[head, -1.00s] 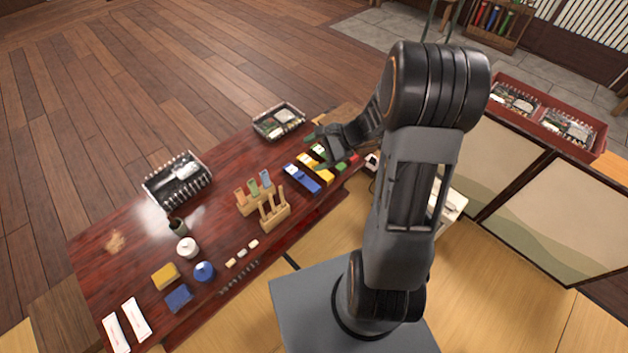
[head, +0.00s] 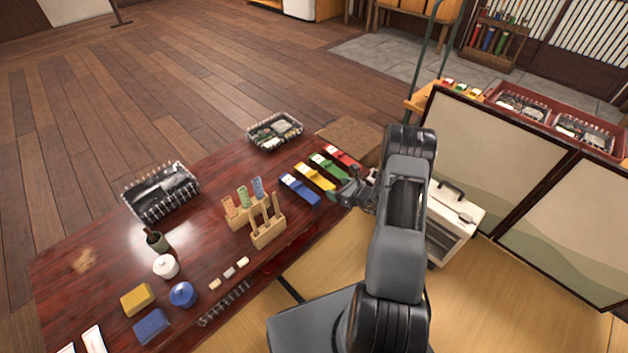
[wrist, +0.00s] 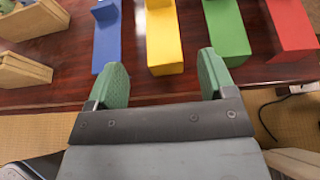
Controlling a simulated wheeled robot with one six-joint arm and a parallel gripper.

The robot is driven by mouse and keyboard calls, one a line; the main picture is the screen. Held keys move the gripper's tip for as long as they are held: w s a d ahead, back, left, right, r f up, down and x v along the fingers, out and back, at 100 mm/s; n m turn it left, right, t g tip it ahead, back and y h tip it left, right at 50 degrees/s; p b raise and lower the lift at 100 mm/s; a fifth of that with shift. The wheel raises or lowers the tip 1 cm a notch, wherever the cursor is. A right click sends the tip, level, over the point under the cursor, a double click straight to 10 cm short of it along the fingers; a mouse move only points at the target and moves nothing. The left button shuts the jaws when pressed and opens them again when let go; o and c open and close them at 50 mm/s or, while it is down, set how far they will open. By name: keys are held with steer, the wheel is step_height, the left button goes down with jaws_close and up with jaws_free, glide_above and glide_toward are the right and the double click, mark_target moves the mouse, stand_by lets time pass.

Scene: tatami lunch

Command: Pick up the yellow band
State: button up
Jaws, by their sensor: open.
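The yellow band (head: 316,177) is a flat bar lying on the dark red table between a blue band (head: 299,189) and a green band (head: 329,166). In the wrist view the yellow band (wrist: 163,38) runs away from me, its near end just ahead of the space between my fingertips. My gripper (head: 343,191) is at the bands' near ends by the table edge. It is open and empty, with green fingers wide apart in the wrist view (wrist: 163,76). I cannot tell its exact height above the table.
A red band (head: 342,156) lies beyond the green one. A wooden block stand (head: 267,233) is to the left of the bands. A basket (head: 274,131) stands behind them. A white case (head: 455,220) is on the floor to the right of the arm.

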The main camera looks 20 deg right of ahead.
mark_target(324, 183)
steer(key=shift+x, duration=1.15)
steer(key=b+x, duration=0.2)
steer(key=x, duration=0.1)
steer(key=shift+w+f, duration=0.15)
steer(key=shift+f, duration=0.35)
steer(key=shift+b+x, duration=0.45)
steer(key=shift+x, duration=0.35)
steer(key=shift+r, duration=0.2)
steer(key=shift+c, duration=0.3)
steer(key=c, duration=0.9)
